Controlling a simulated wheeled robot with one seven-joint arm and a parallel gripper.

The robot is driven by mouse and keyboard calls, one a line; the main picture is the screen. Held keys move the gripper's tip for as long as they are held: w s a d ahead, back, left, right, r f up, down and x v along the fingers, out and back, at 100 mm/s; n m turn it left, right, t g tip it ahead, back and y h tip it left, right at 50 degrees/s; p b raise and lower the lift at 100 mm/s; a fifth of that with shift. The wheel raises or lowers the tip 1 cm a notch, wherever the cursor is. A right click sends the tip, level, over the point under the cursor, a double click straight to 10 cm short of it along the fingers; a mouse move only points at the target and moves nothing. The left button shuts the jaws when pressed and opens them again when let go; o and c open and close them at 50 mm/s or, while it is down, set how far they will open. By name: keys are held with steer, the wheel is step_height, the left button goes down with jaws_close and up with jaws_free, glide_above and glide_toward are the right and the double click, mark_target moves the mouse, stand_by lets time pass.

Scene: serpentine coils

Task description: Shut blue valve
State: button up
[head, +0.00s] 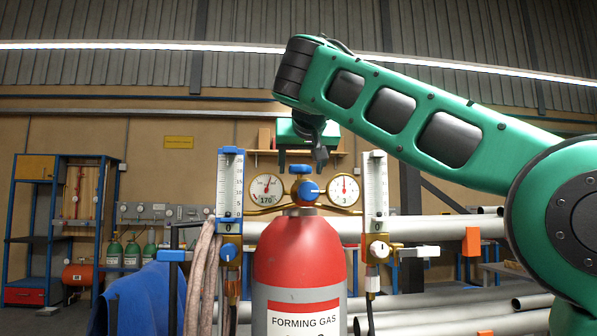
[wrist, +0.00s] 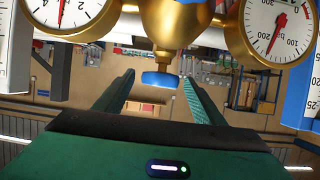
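A red and grey gas cylinder (head: 299,262) labelled FORMING GAS carries a brass regulator with two round gauges. A small blue knob (head: 300,169) sits on top of the regulator, and a larger blue knob (head: 308,190) is on its front. My gripper (head: 301,165) is over the regulator, pointing down, with its fingers apart. In the wrist view, which is upside down, the small blue knob (wrist: 160,80) appears between the two open fingertips (wrist: 159,76). I see gaps on both sides and no contact. Another blue knob (head: 229,252) is on the left flowmeter.
A left flowmeter (head: 230,185) and a right flowmeter (head: 375,185) stand close on either side of the regulator. The right one has a white knob (head: 380,250). Hoses (head: 200,275) hang at left. Grey pipes (head: 440,230) lie behind at right.

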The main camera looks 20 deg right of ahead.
steer(key=v, duration=0.9)
steer(key=shift+s+a+r, duration=0.1)
steer(key=shift+s, duration=0.1)
steer(key=shift+s+r, duration=0.15)
steer(key=shift+s, duration=0.4)
